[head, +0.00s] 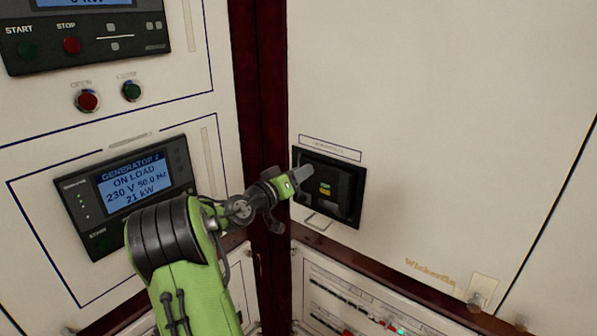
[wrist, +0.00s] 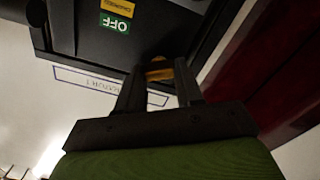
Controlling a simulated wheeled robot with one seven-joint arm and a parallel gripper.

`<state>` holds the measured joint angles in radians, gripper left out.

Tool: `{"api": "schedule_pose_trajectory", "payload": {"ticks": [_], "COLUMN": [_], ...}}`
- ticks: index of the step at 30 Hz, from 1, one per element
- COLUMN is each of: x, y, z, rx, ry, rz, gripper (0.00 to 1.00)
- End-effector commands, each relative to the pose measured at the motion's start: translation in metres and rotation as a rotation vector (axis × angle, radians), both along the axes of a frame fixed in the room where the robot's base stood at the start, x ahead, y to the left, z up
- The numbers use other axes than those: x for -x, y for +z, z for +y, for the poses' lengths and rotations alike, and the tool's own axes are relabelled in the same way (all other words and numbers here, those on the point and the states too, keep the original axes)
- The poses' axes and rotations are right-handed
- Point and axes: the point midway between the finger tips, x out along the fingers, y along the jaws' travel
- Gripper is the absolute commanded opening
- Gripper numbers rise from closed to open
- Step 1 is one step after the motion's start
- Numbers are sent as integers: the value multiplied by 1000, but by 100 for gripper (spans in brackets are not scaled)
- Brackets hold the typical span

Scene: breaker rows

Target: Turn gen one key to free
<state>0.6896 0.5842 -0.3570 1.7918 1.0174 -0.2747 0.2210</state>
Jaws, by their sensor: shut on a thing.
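A black breaker unit (head: 345,186) is set in the cream panel right of the dark red post. My gripper (head: 301,174) is at its left side, with the fingers against its face. In the wrist view my gripper (wrist: 159,76) is shut on a small brass-yellow key (wrist: 158,68) at the unit's dark face. The fingers hide much of the key, and I cannot tell which way it is turned. The unit shows a green OFF flag (wrist: 115,23) and a yellow flag (wrist: 118,6), both upside down in the wrist view.
A Generator 2 display (head: 135,180) reading ON LOAD, 230 V, 50.0 Hz, 21 kW is on the left panel. Red (head: 88,101) and green (head: 131,91) buttons are above it. The dark red post (head: 259,90) stands close beside my gripper. A breaker row (head: 345,298) is below.

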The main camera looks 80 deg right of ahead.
Motion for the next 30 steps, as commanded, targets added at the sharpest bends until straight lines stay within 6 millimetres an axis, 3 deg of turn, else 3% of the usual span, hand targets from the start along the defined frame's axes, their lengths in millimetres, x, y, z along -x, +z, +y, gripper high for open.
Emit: {"api": "schedule_pose_trajectory", "payload": {"ticks": [30], "x": [-3], "y": [-1], "z": [-1], "rx": [-357], "ry": [2], "rz": [827], "gripper": [6]}}
